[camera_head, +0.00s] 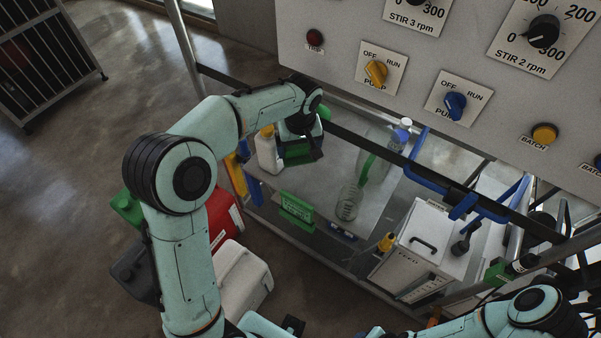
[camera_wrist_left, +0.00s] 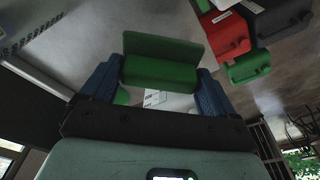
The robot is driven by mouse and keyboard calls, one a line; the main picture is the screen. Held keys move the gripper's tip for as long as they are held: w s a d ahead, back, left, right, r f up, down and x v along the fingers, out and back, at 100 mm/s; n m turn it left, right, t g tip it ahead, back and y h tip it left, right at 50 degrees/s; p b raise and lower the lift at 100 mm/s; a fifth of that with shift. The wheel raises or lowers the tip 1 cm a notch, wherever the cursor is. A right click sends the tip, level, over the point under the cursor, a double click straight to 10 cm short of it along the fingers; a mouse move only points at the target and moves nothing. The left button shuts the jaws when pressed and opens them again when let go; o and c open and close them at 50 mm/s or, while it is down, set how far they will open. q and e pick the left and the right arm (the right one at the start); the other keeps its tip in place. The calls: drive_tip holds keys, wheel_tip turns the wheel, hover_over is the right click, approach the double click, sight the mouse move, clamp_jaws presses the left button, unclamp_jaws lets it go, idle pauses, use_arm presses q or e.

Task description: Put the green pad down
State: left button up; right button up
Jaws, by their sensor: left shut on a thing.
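The green pad (camera_wrist_left: 162,66) sits between the two blue fingers of my left gripper (camera_wrist_left: 155,88) in the left wrist view. The gripper is shut on it. In the head view my left gripper (camera_head: 300,138) hangs over the bench, and the green pad (camera_head: 295,151) shows at its end, partly hidden by the wrist. I cannot tell how far the pad is above the surface. Part of my right arm shows at the lower right of the head view, but I cannot make out its gripper.
The grey bench top (camera_head: 330,165) carries a white bottle (camera_head: 268,150) close left of my gripper and clear bottles (camera_head: 373,155) to its right. A white box (camera_head: 420,240) stands further right. A control panel (camera_head: 420,80) rises behind. A red canister (camera_head: 222,215) stands left.

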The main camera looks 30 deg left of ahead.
use_arm(q)
wheel_tip(320, 180, down, 12)
drive_tip(key=shift+w+f+b, duration=0.1)
drive_tip(key=shift+f+b, duration=0.05)
drive_tip(key=shift+b, duration=0.2)
drive_tip(key=shift+f, duration=0.2)
drive_tip(key=o, duration=0.7)
drive_tip(key=shift+c, duration=0.2)
drive_tip(key=r, duration=0.4)
drive_tip(key=s+r, duration=0.1)
drive_tip(key=r, duration=0.3)
drive_tip(key=d+r, duration=0.1)
drive_tip(key=r, duration=0.3)
drive_tip(key=shift+s+d+r+p, duration=0.1)
drive_tip(key=shift+s+r+p, duration=0.1)
drive_tip(key=shift+p, duration=0.1)
